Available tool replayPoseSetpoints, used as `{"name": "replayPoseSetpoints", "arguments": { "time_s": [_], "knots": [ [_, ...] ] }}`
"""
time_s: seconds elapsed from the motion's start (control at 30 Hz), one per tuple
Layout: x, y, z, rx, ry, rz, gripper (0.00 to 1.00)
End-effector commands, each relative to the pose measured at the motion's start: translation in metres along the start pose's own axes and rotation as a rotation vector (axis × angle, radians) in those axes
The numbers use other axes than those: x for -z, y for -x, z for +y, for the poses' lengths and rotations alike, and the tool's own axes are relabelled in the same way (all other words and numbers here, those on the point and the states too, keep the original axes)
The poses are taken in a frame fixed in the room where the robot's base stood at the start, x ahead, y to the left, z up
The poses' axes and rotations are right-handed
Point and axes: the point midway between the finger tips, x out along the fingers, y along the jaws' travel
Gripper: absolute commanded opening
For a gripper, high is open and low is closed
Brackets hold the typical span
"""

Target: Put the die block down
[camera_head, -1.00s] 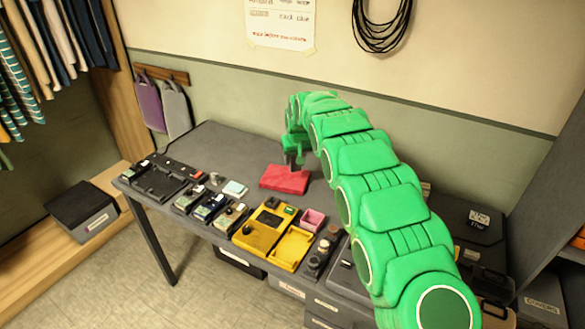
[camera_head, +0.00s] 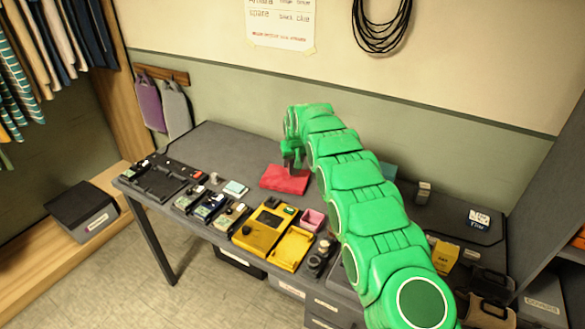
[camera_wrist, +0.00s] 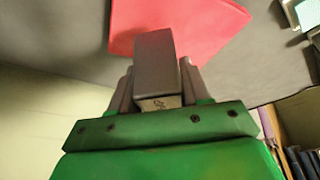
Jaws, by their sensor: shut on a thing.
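The die block (camera_wrist: 155,65) is a grey block, seen in the wrist view between the fingers of my gripper (camera_wrist: 155,85). My gripper is shut on it. In the head view my gripper (camera_head: 291,166) points down at the red cloth (camera_head: 283,181) on the table. The red cloth also shows in the wrist view (camera_wrist: 200,22), past the block. I cannot tell whether the block touches the cloth. In the head view the block is small and mostly hidden by the gripper.
An open yellow case (camera_head: 262,230), a pink tray (camera_head: 312,219) and a black tray (camera_head: 160,180) stand on the grey table (camera_head: 225,150). Small devices line its front edge. The table behind the cloth is clear. A wall rises behind.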

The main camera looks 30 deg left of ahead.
Motion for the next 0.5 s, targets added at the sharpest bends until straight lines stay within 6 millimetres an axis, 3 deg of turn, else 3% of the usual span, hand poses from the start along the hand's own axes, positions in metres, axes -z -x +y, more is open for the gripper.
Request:
{"name": "replayPoseSetpoints", "arguments": {
  "time_s": [0.27, 0.5],
  "knots": [
    [-0.011, -0.025, 0.0, 0.001, 0.0, -0.002, 0.09],
    [-0.011, -0.028, 0.0, 0.0, 0.0, 0.001, 0.09]
  ]
}}
